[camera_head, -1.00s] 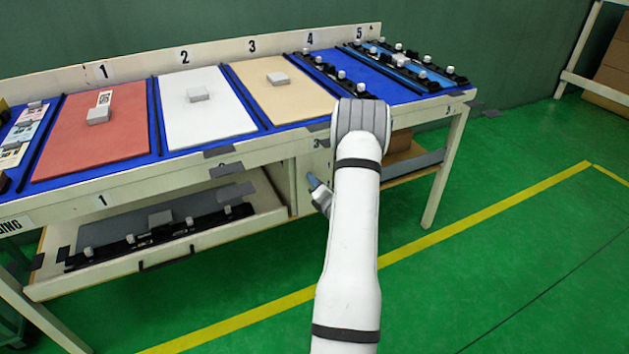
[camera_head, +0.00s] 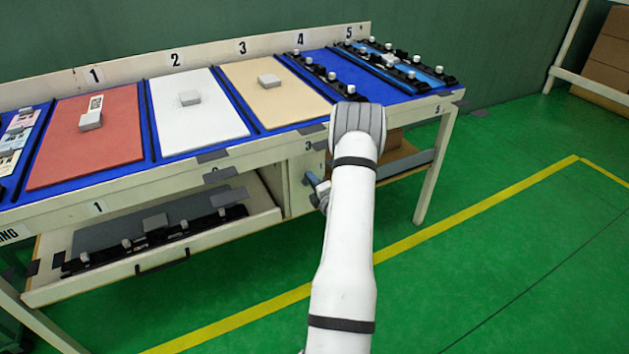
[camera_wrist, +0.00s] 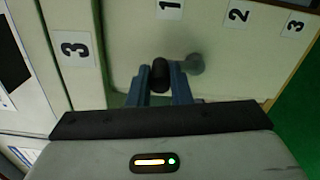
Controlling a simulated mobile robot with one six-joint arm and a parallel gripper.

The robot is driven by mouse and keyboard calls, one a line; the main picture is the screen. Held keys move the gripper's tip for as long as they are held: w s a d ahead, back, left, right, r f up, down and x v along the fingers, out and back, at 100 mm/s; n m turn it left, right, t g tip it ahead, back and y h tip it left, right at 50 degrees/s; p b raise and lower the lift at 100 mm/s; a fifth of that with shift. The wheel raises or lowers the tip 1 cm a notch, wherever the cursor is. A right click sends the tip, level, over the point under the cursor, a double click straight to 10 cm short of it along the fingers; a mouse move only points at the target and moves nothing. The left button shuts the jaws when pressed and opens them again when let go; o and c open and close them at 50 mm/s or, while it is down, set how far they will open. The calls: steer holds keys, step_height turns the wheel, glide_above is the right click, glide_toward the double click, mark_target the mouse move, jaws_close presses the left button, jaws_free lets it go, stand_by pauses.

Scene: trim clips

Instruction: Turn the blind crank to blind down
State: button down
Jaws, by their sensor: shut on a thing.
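The blind crank shows in the wrist view as a dark knob (camera_wrist: 160,72) in front of a pale panel (camera_wrist: 125,60). A grey round piece (camera_wrist: 194,64), which may be the crank's hub, lies just right of it. My gripper (camera_wrist: 161,82) has its blue fingers on either side of the knob and is shut on it. In the head view my gripper (camera_head: 318,190) is at the bench's front panel, mostly hidden behind my arm. The crank cannot be made out there, and no blind can be made out in either view.
Above is the bench top with red (camera_head: 85,150), white (camera_head: 205,125) and tan boards (camera_head: 290,105). An open drawer (camera_head: 150,275) juts out at left. The green floor at right is clear.

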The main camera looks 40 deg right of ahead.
steer(key=shift+d, duration=0.1)
steer(key=c, duration=1.3)
jaws_free()
steer(key=p+v, duration=0.1)
steer(key=v, duration=0.6)
steer(key=shift+s, duration=0.4)
